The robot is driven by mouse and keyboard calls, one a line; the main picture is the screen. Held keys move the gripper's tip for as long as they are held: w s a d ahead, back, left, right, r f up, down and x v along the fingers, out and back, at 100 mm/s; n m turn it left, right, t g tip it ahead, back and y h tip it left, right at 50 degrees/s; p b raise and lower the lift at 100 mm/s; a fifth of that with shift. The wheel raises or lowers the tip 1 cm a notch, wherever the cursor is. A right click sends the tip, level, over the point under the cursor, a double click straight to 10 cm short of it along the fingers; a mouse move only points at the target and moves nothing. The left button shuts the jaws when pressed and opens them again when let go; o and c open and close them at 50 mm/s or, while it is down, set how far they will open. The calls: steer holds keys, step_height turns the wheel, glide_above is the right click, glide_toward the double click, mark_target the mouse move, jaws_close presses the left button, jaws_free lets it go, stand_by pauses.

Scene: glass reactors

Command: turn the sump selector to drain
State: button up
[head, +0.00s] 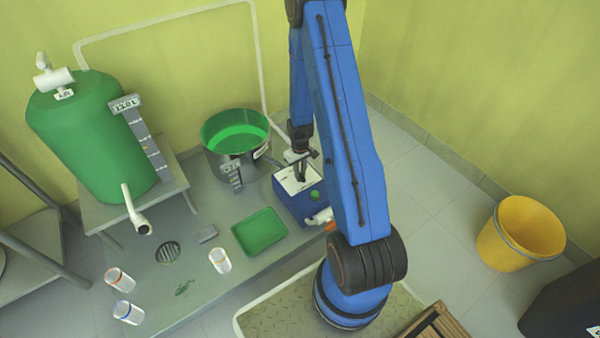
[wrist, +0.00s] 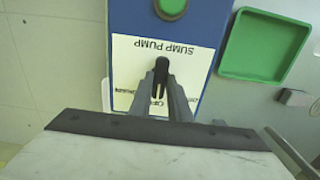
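The blue sump pump box (head: 290,207) stands on the grey platform. In the wrist view the box (wrist: 125,18) carries a white label plate (wrist: 195,60) reading SUMP PUMP upside down, and a green button (wrist: 172,6). A small dark upright part, seemingly the selector (wrist: 161,68), shows at the fingertips. My gripper (head: 300,172) points down at the plate. In the wrist view the grey fingers of my gripper (wrist: 162,88) converge beside this dark part; contact is unclear. The lower words on the plate are partly hidden by the fingers, so the selector's setting is unreadable.
A green tray (head: 260,232) lies beside the box, also in the wrist view (wrist: 264,45). A bucket with green liquid (head: 236,130) stands behind. A green tank (head: 90,135) is at left. Several white cups stand in front. A yellow bucket (head: 520,235) is on the right floor.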

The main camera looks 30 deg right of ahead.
steer(key=shift+m, duration=0.3)
jaws_close()
steer(key=m, duration=0.4)
steer(key=shift+m, duration=2.1)
steer(key=o, duration=0.9)
jaws_free()
steer(key=shift+c, duration=0.2)
steer(key=shift+r, duration=0.1)
step_height(320, 180, up, 17)
